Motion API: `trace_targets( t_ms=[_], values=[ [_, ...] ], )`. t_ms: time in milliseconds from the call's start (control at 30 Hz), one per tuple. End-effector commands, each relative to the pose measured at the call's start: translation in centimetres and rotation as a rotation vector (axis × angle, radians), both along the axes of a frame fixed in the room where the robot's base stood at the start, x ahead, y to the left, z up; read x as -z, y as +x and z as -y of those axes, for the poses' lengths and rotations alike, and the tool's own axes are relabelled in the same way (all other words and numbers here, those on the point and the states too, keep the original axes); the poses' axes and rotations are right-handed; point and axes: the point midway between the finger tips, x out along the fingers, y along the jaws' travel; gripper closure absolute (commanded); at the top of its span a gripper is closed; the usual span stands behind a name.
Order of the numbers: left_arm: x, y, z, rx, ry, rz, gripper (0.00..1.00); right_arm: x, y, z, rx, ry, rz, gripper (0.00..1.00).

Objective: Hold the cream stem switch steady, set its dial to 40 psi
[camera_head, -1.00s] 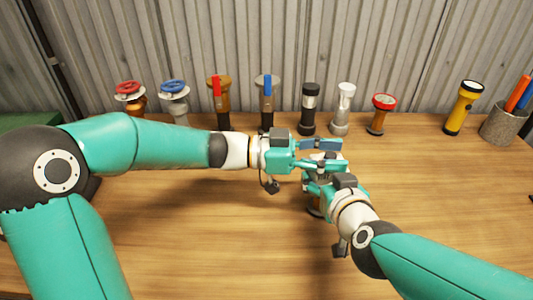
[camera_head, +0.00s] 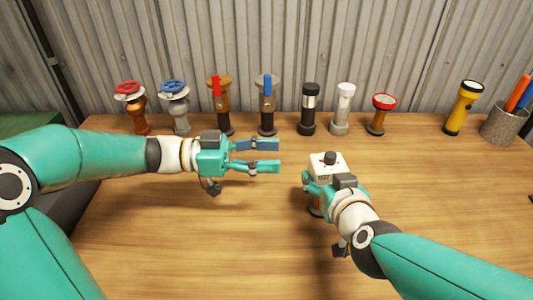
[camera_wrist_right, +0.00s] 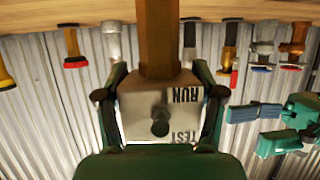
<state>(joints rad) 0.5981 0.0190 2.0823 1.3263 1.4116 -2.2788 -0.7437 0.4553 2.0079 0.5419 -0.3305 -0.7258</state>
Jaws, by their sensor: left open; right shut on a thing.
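The cream stem switch (camera_head: 325,164) is a pale box with a black knob (camera_head: 330,157) on top, above the middle of the bench. In the right wrist view its box (camera_wrist_right: 140,104) shows upside down with RUN and TEST lettering and a dark knob (camera_wrist_right: 160,123), on a brown stem (camera_wrist_right: 158,40). My right gripper (camera_head: 320,182) is shut on the box, one finger on each side. My left gripper (camera_head: 277,156) is open and empty, left of the switch and apart from it. It also shows in the right wrist view (camera_wrist_right: 245,128). I cannot read any psi setting.
Along the back stand red (camera_head: 130,92) and blue (camera_head: 174,90) handwheel valves, two lever valves, a black-topped piece (camera_head: 309,105), a white-topped piece (camera_head: 342,105) and a red-topped piece (camera_head: 381,108). A yellow torch (camera_head: 463,105) and pen pot (camera_head: 503,122) are right. The bench front is clear.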

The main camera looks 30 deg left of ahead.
Motion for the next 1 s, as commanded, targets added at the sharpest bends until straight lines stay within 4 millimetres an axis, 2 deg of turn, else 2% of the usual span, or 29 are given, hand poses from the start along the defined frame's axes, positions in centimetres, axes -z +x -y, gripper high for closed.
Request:
trace_targets(
  t_ms=[400,567,767,1000],
  values=[
    [0.2,0.7,-0.3,0.065,-0.009,-0.011,0.5,0.1,-0.1,0.0,-0.002,-0.001,-0.003,0.87],
    [0.2,1.1,0.4,0.071,-0.009,-0.012,0.5,0.1,-0.1,0.0,-0.002,-0.001,-0.003,0.87],
    [0.2,2.4,2.9,0.073,-0.01,-0.013,0.5,0.1,-0.1,0.0,-0.002,-0.001,-0.003,0.87],
    [0.2,4.7,6.9,0.074,-0.01,-0.013,0.5,0.1,-0.1,0.0,-0.001,-0.002,-0.003,0.87]
  ],
)
